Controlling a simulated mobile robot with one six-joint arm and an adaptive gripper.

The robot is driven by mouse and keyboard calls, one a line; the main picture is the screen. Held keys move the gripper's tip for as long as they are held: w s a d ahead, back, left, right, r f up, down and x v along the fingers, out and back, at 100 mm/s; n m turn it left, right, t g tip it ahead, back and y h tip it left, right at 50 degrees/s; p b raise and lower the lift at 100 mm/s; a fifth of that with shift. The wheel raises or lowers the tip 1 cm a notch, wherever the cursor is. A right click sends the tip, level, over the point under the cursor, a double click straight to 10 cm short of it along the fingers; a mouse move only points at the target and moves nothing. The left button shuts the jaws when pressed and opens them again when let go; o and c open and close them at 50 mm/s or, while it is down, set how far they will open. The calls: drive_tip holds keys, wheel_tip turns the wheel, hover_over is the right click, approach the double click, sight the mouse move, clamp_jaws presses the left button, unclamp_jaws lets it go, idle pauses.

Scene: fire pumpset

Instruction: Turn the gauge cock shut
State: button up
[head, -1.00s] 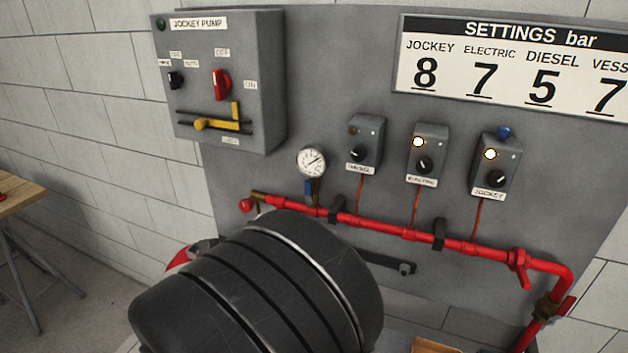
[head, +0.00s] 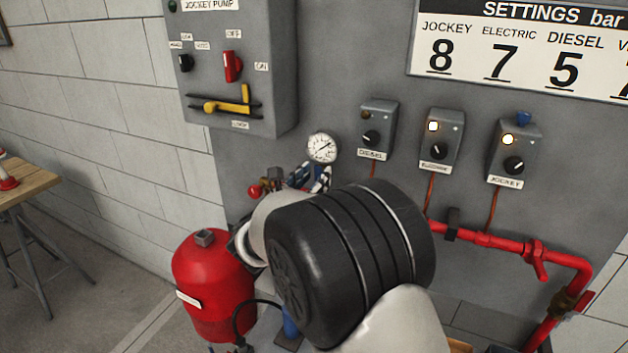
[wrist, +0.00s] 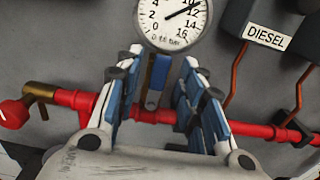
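The pressure gauge (head: 322,147) is on the grey panel, and its dial fills the top of the wrist view (wrist: 175,18). Below it the gauge cock's blue lever (wrist: 158,73) hangs about upright, in front of the red pipe (wrist: 152,116). My gripper (wrist: 161,62) is open, with one blue-padded finger on each side of the lever. Gaps show between lever and fingers; whether the tips reach its depth is unclear. In the head view my gripper (head: 309,177) is just below the gauge and hides the cock.
A brass valve with a red knob (wrist: 14,113) is on the pipe's left end. The DIESEL switch box (head: 377,127) is right of the gauge. The jockey pump panel (head: 240,70) is upper left. A red tank (head: 212,285) stands lower left.

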drive_tip(key=shift+w, duration=0.15)
clamp_jaws()
idle(0.4)
idle(0.4)
